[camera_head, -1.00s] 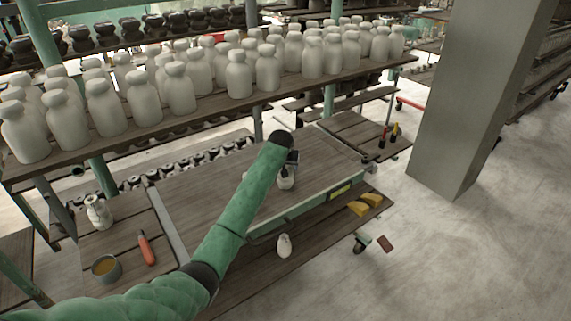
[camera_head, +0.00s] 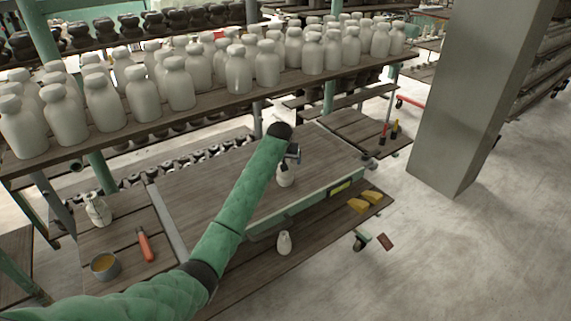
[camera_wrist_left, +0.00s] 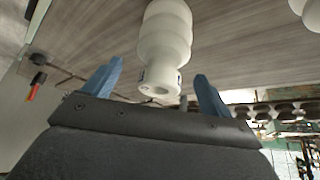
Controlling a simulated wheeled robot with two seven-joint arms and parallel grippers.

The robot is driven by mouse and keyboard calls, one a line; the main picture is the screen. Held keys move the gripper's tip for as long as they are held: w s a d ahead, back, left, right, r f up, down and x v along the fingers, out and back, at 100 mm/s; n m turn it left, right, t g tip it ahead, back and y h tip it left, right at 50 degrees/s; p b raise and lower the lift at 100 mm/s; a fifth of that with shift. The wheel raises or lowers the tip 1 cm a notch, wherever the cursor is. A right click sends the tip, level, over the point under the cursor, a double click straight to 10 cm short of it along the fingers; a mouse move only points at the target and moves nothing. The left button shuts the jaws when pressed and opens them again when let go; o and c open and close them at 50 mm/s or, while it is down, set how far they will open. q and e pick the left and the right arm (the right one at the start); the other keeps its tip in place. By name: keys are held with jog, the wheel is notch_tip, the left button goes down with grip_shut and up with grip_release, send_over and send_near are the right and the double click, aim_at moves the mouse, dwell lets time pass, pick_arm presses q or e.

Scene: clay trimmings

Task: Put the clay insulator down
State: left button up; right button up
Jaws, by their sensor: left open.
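A pale clay insulator (camera_head: 285,179) stands on the wooden table top (camera_head: 215,180), just below my left gripper (camera_head: 292,157). In the left wrist view the insulator (camera_wrist_left: 166,35) is a ribbed whitish body with an open, narrower end towards me. My left gripper's two blue fingers (camera_wrist_left: 157,72) are spread, one on each side of that narrow end, with a visible gap to each. The arm hides part of the table in the head view. My right gripper is not in view.
A shelf (camera_head: 200,110) crowded with white insulators runs behind the table. Another white piece (camera_head: 284,243) stands on the lower boards in front. A cup (camera_head: 104,266), a red-handled tool (camera_head: 146,245) and a small bottle (camera_head: 98,211) are at left.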

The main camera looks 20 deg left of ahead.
pick_arm(q)
jog(key=b+v, duration=0.2)
jog(key=v, duration=0.7)
jog(key=shift+s+r+b, duration=0.15)
jog(key=shift+r+b, duration=0.1)
jog(key=shift+b, duration=0.15)
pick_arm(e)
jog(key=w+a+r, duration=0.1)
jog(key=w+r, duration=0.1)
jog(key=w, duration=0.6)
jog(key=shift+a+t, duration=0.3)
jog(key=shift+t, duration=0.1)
pick_arm(q)
jog(key=shift+f, duration=0.1)
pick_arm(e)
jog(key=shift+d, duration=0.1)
